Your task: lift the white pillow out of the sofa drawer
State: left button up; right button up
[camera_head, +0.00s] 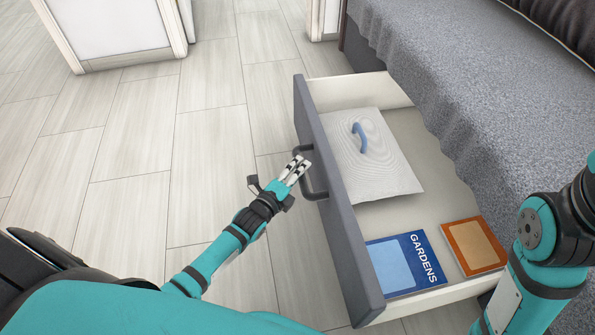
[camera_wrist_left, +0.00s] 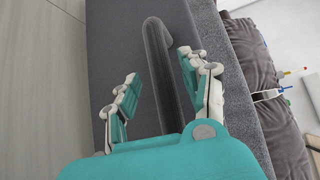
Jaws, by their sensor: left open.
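The white pillow (camera_head: 375,170) lies flat in the open sofa drawer (camera_head: 338,200), toward its far end, with a blue loop handle (camera_head: 359,137) on top. My left gripper (camera_head: 298,168) is open outside the drawer front, at the dark drawer handle (camera_head: 310,185). In the left wrist view the drawer handle (camera_wrist_left: 158,50) runs between the spread fingers of my left gripper (camera_wrist_left: 157,75); I cannot tell whether they touch it. My right arm shows at the right edge, but its gripper is out of view. The pillow is not visible in the left wrist view.
A blue "GARDENS" book (camera_head: 405,265) and an orange book (camera_head: 472,245) lie in the near end of the drawer. The grey sofa (camera_head: 490,80) overhangs the drawer's right side. The tiled floor (camera_head: 130,150) left of the drawer is clear.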

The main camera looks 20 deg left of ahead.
pick_arm(q)
jog(key=v, duration=1.2)
jog(key=shift+a, duration=0.1)
